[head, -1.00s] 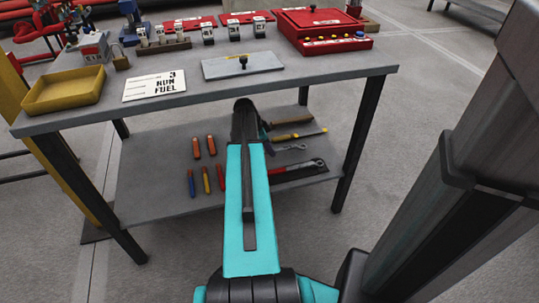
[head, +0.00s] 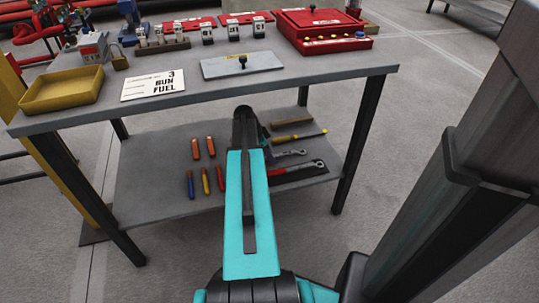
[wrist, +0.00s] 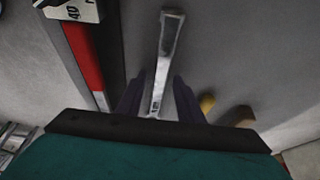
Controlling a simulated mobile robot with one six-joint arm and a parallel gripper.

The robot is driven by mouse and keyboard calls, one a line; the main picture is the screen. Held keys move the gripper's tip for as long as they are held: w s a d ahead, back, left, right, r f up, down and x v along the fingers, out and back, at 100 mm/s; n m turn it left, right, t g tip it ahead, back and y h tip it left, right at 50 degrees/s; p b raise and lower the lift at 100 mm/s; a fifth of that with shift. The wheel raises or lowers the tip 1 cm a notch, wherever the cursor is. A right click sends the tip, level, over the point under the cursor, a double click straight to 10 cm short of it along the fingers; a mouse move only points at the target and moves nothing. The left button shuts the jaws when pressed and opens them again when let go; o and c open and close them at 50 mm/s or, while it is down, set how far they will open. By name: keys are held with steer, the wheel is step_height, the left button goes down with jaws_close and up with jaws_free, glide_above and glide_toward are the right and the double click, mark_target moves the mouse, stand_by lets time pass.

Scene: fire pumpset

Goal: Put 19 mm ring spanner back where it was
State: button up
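The silver ring spanner (head: 290,153) lies on the lower shelf, between the yellow-handled tool and the red-and-black item. In the wrist view the spanner (wrist: 168,48) runs away from me, its near end between my fingers. My gripper (wrist: 158,92) has its two dark fingers on either side of the spanner, with gaps showing on both sides. The fingers look open around it. In the head view my arm hides most of the gripper and the near part of the spanner. The size marking cannot be read.
The lower shelf (head: 150,190) also bears several red and blue handled tools (head: 205,180), a yellow-handled tool (head: 300,136) and an adjustable wrench (head: 313,166) close beside the spanner. The tabletop (head: 200,100) overhangs the shelf. A table leg (head: 358,140) stands at the right.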

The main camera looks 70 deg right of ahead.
steer(key=shift+r, duration=0.1)
steer(key=p+v, duration=0.4)
steer(key=v, duration=0.8)
stand_by(0.7)
